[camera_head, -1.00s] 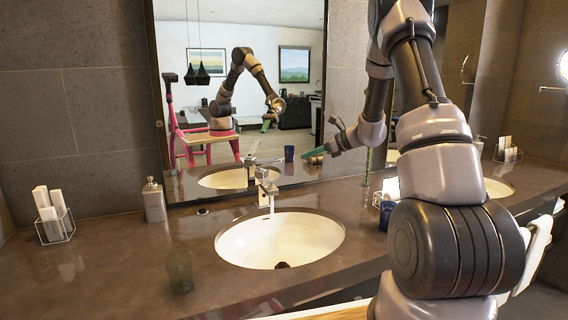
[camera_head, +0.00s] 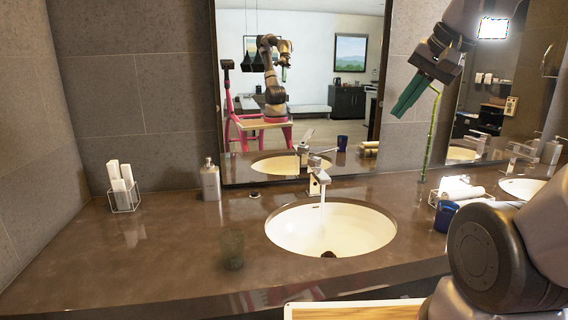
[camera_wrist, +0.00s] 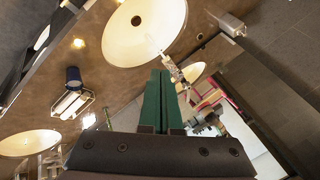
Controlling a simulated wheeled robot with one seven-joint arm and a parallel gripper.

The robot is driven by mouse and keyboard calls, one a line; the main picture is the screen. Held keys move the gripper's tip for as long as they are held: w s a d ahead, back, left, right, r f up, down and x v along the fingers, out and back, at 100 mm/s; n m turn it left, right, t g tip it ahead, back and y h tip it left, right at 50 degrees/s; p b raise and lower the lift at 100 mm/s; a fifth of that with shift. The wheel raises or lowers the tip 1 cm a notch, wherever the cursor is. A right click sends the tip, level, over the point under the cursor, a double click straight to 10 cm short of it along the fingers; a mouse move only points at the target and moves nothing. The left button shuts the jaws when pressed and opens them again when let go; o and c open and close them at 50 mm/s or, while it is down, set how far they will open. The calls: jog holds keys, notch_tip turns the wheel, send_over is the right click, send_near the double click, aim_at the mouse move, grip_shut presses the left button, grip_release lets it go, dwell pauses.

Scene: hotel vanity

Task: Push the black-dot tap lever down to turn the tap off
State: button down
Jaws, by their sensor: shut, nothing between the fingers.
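A chrome tap (camera_head: 315,184) stands behind the near white basin (camera_head: 290,235), and a thin stream of water falls from its spout. My gripper (camera_head: 402,108) has green fingers pressed together and empty. It is up in the air to the right of the tap and well above the counter, clear of the lever. In the wrist view the shut fingers (camera_wrist: 160,80) point toward the tap (camera_wrist: 173,70), partly overlapping its lower part.
A second tap (camera_head: 514,152) and basin (camera_head: 523,188) are at the right. A blue cup (camera_head: 446,216), a rolled-towel holder (camera_head: 460,190) and a green stalk (camera_head: 430,135) stand between the basins. A soap bottle (camera_head: 210,182) and glass (camera_head: 232,249) are left. The mirror (camera_head: 300,60) is behind.

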jog(key=w+r+n, duration=0.5)
jog(key=w, duration=0.3)
jog(key=w+a+f+n+g, duration=0.15)
jog(key=w+n, duration=0.25)
jog(key=w, duration=0.8)
jog(key=w+f+n+g, duration=0.1)
jog(key=w+f+n, duration=0.15)
jog(key=w, duration=0.95)
jog(key=w+a+f+n, duration=0.1)
jog(key=w+f, duration=0.3)
jog(key=f, duration=0.1)
jog(key=w+a+f+n, duration=0.1)
jog(key=w+f+n, duration=0.1)
jog(key=w+f, duration=0.2)
jog(key=w+a+f+n+g, duration=0.1)
jog(key=w+f, duration=0.3)
jog(key=f, duration=0.3)
jog(key=shift+a+n, duration=0.35)
jog(key=shift+a, duration=0.05)
jog(key=f, duration=0.2)
jog(key=d+f, duration=0.1)
jog(key=shift+s+f, duration=0.2)
jog(key=shift+s, duration=0.15)
jog(key=shift+s+f, duration=0.1)
jog(key=shift+f, duration=0.4)
jog(key=shift+d, duration=0.15)
